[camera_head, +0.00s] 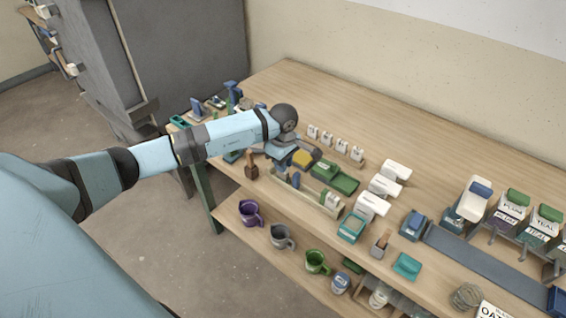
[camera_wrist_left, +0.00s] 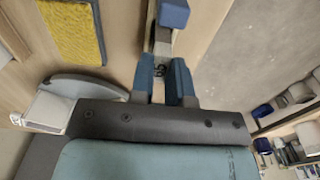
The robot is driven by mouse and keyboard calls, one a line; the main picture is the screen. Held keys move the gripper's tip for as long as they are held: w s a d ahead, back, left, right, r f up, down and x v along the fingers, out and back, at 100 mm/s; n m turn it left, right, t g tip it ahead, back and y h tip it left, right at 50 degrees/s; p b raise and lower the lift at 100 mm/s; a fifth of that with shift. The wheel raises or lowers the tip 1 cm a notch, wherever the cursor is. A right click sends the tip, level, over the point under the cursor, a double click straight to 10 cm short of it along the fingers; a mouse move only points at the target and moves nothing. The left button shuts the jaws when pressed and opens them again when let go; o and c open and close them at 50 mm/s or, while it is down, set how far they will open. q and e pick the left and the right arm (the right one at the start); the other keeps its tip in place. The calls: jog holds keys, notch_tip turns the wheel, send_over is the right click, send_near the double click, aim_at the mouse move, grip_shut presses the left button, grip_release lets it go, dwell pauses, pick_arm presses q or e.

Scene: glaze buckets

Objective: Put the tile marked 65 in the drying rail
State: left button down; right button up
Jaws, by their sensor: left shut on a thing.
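My left gripper (camera_head: 281,163) is over the left end of a long pale wooden rail (camera_head: 312,203), which looks like the drying rail. In the left wrist view its two blue fingers (camera_wrist_left: 162,84) are shut on a small greyish piece with dark marks (camera_wrist_left: 159,68), seemingly a tile; I cannot read its number. The wooden rail lies just beyond the fingertips; I cannot tell whether the held piece touches it. A blue block (camera_head: 295,180) stands at the rail near the gripper and shows in the wrist view (camera_wrist_left: 173,13). My right gripper is not in view.
A yellow sponge (camera_head: 303,158) and a green block (camera_head: 334,177) lie behind the rail. Several small white pieces (camera_head: 327,138) stand further back. A wooden-handled brush (camera_head: 251,168) is left of the rail. Purple (camera_head: 250,212), grey and green mugs sit along the lower front shelf.

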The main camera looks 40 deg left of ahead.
pick_arm(q)
jog(key=shift+f, duration=0.25)
jog(key=c, duration=1)
grip_release()
jog(key=shift+r+p, duration=1.6)
jog(key=shift+r, duration=2)
